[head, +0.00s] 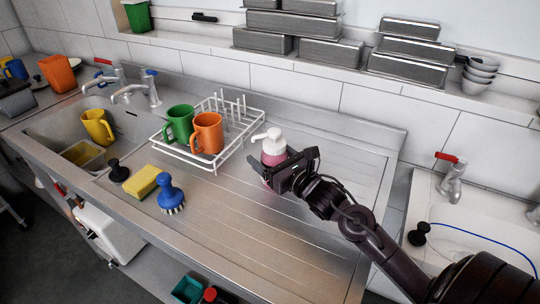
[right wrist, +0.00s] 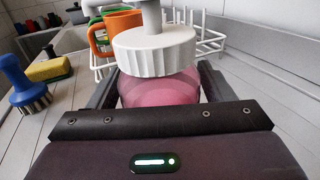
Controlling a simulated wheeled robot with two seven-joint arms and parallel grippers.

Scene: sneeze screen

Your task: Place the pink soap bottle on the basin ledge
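The pink soap bottle (head: 272,147) has a white pump top and stands upright on the ribbed steel drainboard, just right of the dish rack. My right gripper (head: 280,165) reaches in from the right with its fingers on either side of the bottle. In the right wrist view the pink body (right wrist: 160,90) fills the space between the fingers, under its white ribbed collar (right wrist: 156,49). Whether the fingers press on it cannot be told. The bottle's lower part is mostly hidden by the gripper. A white basin (head: 416,198) with a red-handled tap is at the right. My left gripper is out of view.
The white wire rack (head: 238,152) holds a green mug (head: 180,123) and an orange mug (head: 207,134). A yellow sponge (head: 143,181) and blue brush (head: 170,194) lie left of the bottle. Steel pans line the shelf behind.

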